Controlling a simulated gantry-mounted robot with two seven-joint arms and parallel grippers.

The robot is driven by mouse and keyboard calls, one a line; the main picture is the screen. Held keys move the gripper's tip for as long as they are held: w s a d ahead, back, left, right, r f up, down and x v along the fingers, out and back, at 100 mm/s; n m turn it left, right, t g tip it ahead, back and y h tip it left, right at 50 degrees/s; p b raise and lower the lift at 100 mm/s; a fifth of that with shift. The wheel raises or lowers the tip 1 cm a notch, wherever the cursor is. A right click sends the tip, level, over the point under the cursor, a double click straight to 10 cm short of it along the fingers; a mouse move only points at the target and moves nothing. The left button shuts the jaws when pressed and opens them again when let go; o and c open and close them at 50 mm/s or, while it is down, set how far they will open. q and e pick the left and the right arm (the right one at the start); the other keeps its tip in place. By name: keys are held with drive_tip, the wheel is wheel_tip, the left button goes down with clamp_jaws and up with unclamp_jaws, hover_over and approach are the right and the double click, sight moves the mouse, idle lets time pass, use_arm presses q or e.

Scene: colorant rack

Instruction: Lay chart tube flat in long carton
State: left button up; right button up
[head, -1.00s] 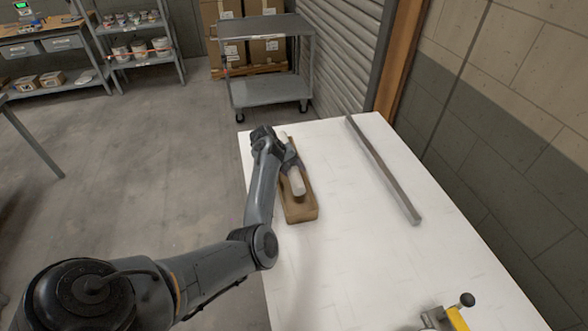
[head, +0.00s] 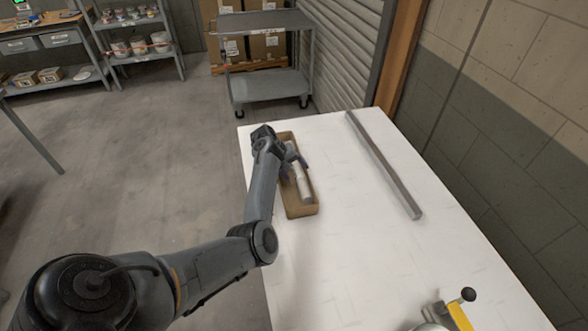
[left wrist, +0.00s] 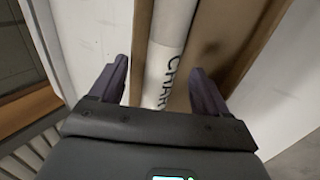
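The long carton (head: 302,212) is brown and open-topped, on the white table near its left edge. The white chart tube (head: 305,190) lies lengthwise inside it, looking flat; its far end is partly hidden by my gripper. My left gripper (head: 294,167) is over the far half of the carton. In the left wrist view, the gripper (left wrist: 160,85) is open, its fingers spread clear of the tube (left wrist: 170,55), which shows dark lettering. The carton wall (left wrist: 143,40) runs beside the tube.
A long grey bar (head: 384,165) lies on the table (head: 400,265) to the right of the carton. A yellow item with a black knob (head: 460,312) is at the near right. A grey cart (head: 270,62) stands beyond the table. The table's middle is clear.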

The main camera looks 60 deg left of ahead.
use_arm(q)
drive_tip(key=shift+r, duration=0.1)
drive_tip(key=p+v, duration=0.2)
drive_tip(key=v, duration=0.8)
drive_tip(key=shift+r, duration=0.25)
drive_tip(key=shift+s, duration=0.15)
idle(0.5)
